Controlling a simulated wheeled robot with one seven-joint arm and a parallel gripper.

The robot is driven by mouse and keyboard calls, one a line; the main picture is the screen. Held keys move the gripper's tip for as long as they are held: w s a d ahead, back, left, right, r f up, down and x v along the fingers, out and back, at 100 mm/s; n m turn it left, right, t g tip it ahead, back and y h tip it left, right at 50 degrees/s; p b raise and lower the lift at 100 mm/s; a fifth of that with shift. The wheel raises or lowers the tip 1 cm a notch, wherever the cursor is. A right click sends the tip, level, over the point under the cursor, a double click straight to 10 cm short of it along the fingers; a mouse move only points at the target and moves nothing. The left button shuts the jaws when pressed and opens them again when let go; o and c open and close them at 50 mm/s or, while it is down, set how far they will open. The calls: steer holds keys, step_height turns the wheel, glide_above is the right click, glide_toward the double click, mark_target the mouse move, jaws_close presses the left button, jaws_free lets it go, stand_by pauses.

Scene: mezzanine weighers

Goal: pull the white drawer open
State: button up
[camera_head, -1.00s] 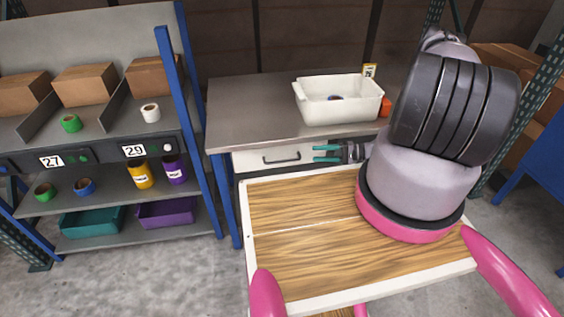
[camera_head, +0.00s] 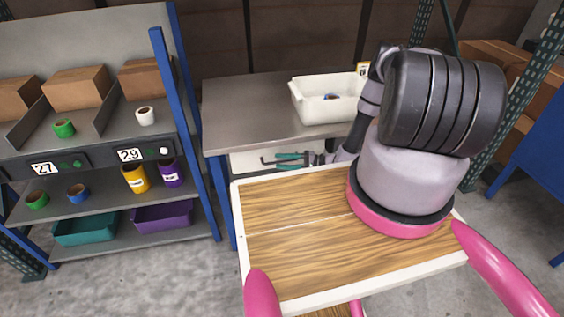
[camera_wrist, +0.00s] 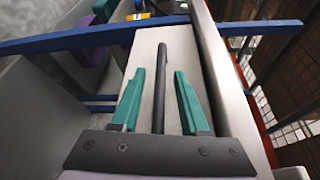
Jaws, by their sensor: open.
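The white drawer (camera_head: 247,163) is set under the grey table top and looks shut. It also shows in the wrist view (camera_wrist: 148,50). Its dark bar handle (camera_wrist: 161,85) runs between the two teal fingers of my gripper (camera_wrist: 160,95), one finger on each side. My gripper (camera_head: 292,160) is open at the drawer front in the head view. I cannot tell whether either finger touches the handle. The right part of the drawer front is hidden behind my arm.
A white bin (camera_head: 318,107) stands on the grey table (camera_head: 240,110). A blue-posted shelf (camera_head: 175,110) with boxes and tape rolls stands at left. Concrete floor shows at lower left.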

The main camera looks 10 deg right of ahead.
steer(key=shift+w+a, duration=0.1)
steer(key=shift+a, duration=0.15)
jaws_close()
steer(key=shift+d, duration=0.1)
stand_by(1.2)
